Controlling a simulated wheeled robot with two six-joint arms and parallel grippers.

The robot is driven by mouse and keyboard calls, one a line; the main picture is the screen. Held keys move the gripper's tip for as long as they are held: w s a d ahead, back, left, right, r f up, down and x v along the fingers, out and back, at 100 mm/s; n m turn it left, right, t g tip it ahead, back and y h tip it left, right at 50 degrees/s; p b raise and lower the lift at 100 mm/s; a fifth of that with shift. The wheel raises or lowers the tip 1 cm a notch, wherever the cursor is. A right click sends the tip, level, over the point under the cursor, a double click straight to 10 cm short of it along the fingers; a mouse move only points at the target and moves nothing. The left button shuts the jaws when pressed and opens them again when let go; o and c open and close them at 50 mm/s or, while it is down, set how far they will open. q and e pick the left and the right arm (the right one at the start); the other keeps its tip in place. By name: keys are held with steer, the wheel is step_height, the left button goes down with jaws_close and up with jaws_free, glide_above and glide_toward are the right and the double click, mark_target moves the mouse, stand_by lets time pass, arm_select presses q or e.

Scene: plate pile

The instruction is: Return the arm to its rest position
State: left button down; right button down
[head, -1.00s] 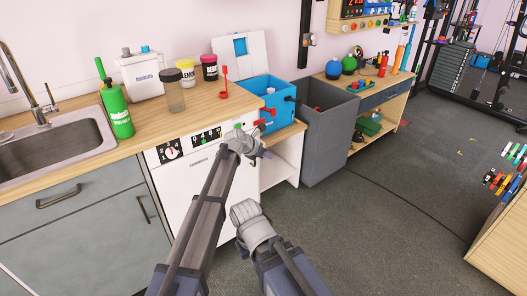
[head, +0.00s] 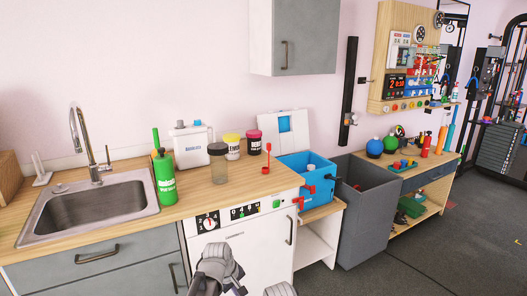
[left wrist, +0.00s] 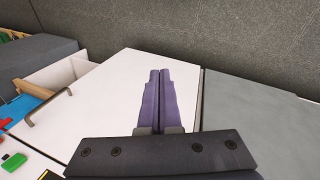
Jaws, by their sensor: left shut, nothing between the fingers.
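In the left wrist view my left gripper (left wrist: 160,75) is shut, its two purple fingers side by side and nothing between them. It is over the white appliance front (left wrist: 105,85), which also shows in the head view (head: 265,238); I cannot tell how far apart they are. In the head view only grey links of my arms show at the bottom edge, and the left fingers are not visible there. My right gripper is in neither view.
The wooden counter (head: 120,220) carries a green bottle (head: 164,180), several jars and a sink (head: 90,212). A blue bin (head: 305,180) and a grey bin (head: 370,215) stand to the right. Grey floor (head: 430,235) is open at right.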

arm_select(q)
steer(key=s+a+f+m+g+y, duration=0.1)
steer(key=s+a+m, duration=0.35)
steer(key=s, duration=0.25)
steer(key=s+a+m+g+y, duration=0.1)
steer(key=s+a+m, duration=0.35)
steer(key=s, duration=0.25)
steer(key=s+d+m+g+y, duration=0.1)
steer(key=s+d+m, duration=0.3)
steer(key=d, duration=0.6)
step_height(320, 180, up, 19)
steer(key=s+p, duration=0.1)
steer(key=p, duration=1.7)
steer(key=shift+d+n+p, duration=0.3)
steer(key=shift+n+p, duration=0.1)
steer(key=shift+f, duration=0.1)
